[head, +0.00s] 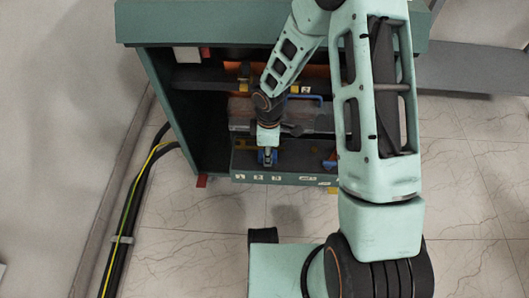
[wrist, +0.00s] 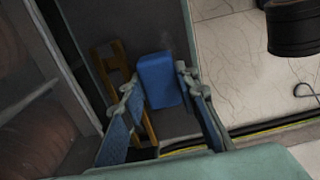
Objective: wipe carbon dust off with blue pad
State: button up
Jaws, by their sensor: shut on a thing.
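My gripper (head: 267,153) reaches down into the front left part of the open green tray at the cabinet's base. In the wrist view, the fingers of my gripper (wrist: 156,88) are on either side of the blue pad (wrist: 158,80) and shut on it. The pad is a rounded blue block, seen over a dark surface. In the head view a small blue patch shows at the fingers, but pad and fingers are hard to tell apart there. I cannot make out carbon dust in either view.
The green tray (head: 285,178) has numbered labels on its front. A grey box with a blue handle (head: 305,97) stands behind my gripper. A yellow-brown bracket (wrist: 120,70) is left of the pad. Cables (head: 131,200) run along the left floor. The tiled floor in front is mostly clear.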

aim_at(242, 160)
jog(key=shift+w+d+f, duration=0.1)
jog(key=shift+d, duration=1.3)
jog(key=shift+s, duration=0.35)
jog(key=shift+s+a, duration=0.1)
jog(key=shift+a, duration=1.4)
jog(key=shift+a+b, duration=0.85)
jog(key=shift+a, duration=3.2)
jog(key=shift+a, duration=0.1)
